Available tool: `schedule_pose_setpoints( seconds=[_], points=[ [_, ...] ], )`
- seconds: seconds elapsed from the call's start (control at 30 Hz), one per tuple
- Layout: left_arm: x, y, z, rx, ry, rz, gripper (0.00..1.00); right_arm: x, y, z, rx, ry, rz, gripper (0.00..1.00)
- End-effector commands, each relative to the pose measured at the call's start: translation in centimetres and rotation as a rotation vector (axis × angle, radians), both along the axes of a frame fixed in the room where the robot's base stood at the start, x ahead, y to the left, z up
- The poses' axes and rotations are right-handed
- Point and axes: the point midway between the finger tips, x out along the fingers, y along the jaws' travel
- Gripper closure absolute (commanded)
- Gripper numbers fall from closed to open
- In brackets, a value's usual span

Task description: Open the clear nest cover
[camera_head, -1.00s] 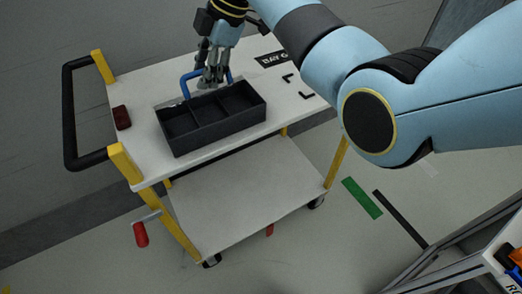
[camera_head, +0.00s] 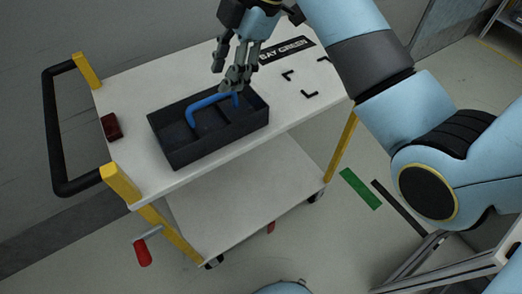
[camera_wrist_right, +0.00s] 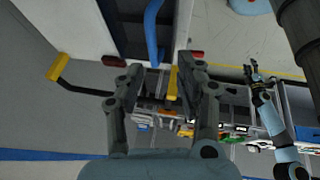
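I cannot make out the clear nest cover in either view. A blue U-shaped handle (camera_head: 208,101) lies in or over the black compartment tray (camera_head: 180,158) on the white cart. It also shows in the right wrist view (camera_wrist_right: 152,32). My right gripper (camera_head: 232,82) is just above the handle's right end in the head view. In the wrist view its fingers (camera_wrist_right: 157,80) are apart, with nothing held between them. My left gripper (camera_wrist_right: 256,78) is small at the right of the wrist view, far from the tray. It is outside the head view.
The white cart top (camera_head: 150,75) has yellow posts and a black push handle (camera_head: 50,130) at the left. A dark red block (camera_head: 111,126) lies left of the tray. A "BAY GREEN" label (camera_head: 287,49) and black corner marks (camera_head: 305,85) lie to the right, with bare surface there.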

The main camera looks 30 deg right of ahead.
Motion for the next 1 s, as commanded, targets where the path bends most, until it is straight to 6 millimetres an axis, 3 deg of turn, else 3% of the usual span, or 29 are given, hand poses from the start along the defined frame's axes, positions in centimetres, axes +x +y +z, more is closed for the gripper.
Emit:
schedule_pose_setpoints(
  seconds=[0.13,0.2,0.3,1.0],
  points=[
    [0.0,0.0,-0.3,0.0,0.0,0.0,0.6,-0.5,-1.4,3.0,-0.004,-0.004,0.002,0.64],
    [0.0,0.0,-1.3,0.0,0.001,0.0,0.6,-1.1,-1.2,0.4,-0.001,0.028,-0.007,0.64],
    [-0.1,0.0,-2.1,0.0,0.001,0.0,0.6,-1.6,-1.3,-1.8,-0.002,0.057,-0.018,0.64],
    [-0.3,0.0,-7.3,0.0,0.005,0.0,0.6,-6.5,-2.0,-16.0,-0.019,0.248,-0.101,0.64]
  ],
)
